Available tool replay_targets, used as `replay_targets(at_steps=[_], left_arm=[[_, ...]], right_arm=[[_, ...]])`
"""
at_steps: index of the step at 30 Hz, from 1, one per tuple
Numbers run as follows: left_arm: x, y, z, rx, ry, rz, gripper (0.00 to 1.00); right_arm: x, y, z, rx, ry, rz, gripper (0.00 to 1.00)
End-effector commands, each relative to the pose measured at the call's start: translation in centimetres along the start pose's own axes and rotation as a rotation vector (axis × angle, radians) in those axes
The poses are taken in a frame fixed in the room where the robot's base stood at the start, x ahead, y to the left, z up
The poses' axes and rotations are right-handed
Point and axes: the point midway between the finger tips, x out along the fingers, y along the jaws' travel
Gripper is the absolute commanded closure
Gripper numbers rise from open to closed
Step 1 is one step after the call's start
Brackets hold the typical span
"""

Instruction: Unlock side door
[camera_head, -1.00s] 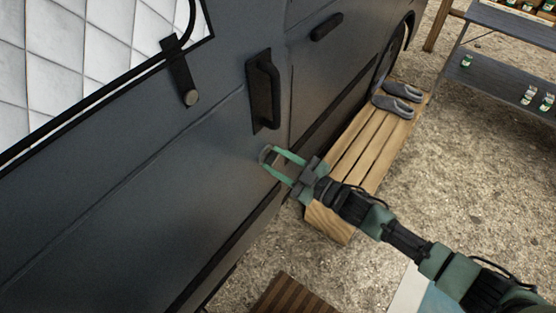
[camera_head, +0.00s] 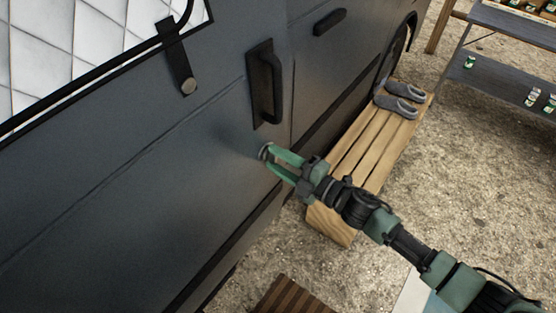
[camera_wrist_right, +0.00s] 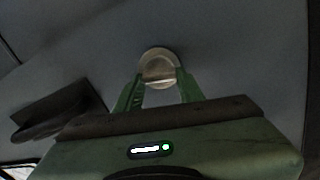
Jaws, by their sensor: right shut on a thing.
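The dark grey side door (camera_head: 150,190) of the van fills the left of the head view. A black door handle (camera_head: 267,85) stands upright on it. My right gripper (camera_head: 265,153) is at the door panel below the handle. In the right wrist view, a round metal lock knob (camera_wrist_right: 158,66) with a raised bar sits on the door. The green fingers of my right gripper (camera_wrist_right: 159,84) are shut on this knob, one on each side. In the head view the fingertips mostly hide the knob. My left gripper is not in view.
A wooden bench (camera_head: 360,160) with a pair of grey shoes (camera_head: 402,98) stands beside the van, close behind my right arm. A dark slatted step (camera_head: 287,297) lies at the bottom. A shelf (camera_head: 510,65) with small jars is at the top right. Gravel ground between is open.

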Motion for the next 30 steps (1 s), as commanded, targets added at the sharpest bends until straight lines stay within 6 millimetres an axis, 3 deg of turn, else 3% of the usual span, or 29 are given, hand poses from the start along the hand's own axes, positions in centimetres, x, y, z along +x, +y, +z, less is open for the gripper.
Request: replay_targets(at_steps=[10,27,28,30], left_arm=[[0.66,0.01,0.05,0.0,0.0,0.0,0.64],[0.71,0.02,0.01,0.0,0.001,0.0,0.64],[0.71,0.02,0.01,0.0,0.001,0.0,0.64],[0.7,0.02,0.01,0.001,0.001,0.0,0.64]], right_arm=[[-0.01,0.28,0.34,-0.156,-0.006,0.004,1.0],[0.03,0.54,0.38,-0.187,-0.007,0.007,1.0],[0.04,0.55,0.38,-0.187,-0.007,0.007,0.59],[0.04,0.54,0.36,-0.186,-0.007,0.007,0.4]])
